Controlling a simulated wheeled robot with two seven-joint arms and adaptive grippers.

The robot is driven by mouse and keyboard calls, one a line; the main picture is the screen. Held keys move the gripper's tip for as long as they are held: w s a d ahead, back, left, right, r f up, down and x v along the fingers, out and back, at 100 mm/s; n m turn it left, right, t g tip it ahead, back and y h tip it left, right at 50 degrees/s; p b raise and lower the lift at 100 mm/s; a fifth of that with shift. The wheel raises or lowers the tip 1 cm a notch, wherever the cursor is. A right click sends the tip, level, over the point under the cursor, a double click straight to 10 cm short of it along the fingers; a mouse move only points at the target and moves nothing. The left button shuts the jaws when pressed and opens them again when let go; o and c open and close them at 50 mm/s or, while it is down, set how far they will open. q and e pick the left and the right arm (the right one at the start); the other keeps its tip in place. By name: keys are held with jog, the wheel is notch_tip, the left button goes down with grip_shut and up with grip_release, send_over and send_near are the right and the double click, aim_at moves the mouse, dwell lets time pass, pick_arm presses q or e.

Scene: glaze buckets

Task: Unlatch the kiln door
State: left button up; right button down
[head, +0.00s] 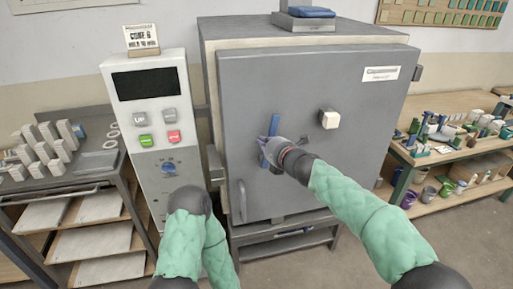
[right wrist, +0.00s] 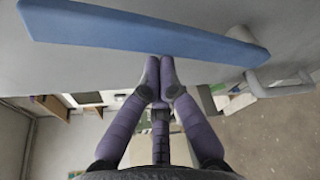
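The grey kiln door (head: 300,85) is closed flat against the kiln body. A blue latch lever (head: 275,124) stands nearly upright on the door, left of its middle. In the right wrist view the blue lever (right wrist: 140,30) crosses the top as a wide bar. My right gripper (head: 265,150) is at the lower part of the lever. In the right wrist view its purple fingers (right wrist: 159,72) are drawn together with nothing seen between them, just beside the bar. I cannot tell whether they touch it. My left arm shows low in the head view, but its gripper is out of sight.
A control panel (head: 148,125) stands left of the kiln. A pale plug (head: 329,119) sticks out of the door right of the lever. A cart (head: 95,190) with pale blocks and shelves is at left. A bench (head: 450,155) with tools and pots is at right.

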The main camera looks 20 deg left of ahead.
pick_arm(q)
jog(key=shift+s+r, duration=0.1)
jog(key=shift+s, duration=0.1)
pick_arm(e)
jog(key=shift+w+d, duration=0.3)
jog(key=shift+d, duration=0.1)
pick_arm(q)
jog(key=shift+a, duration=0.1)
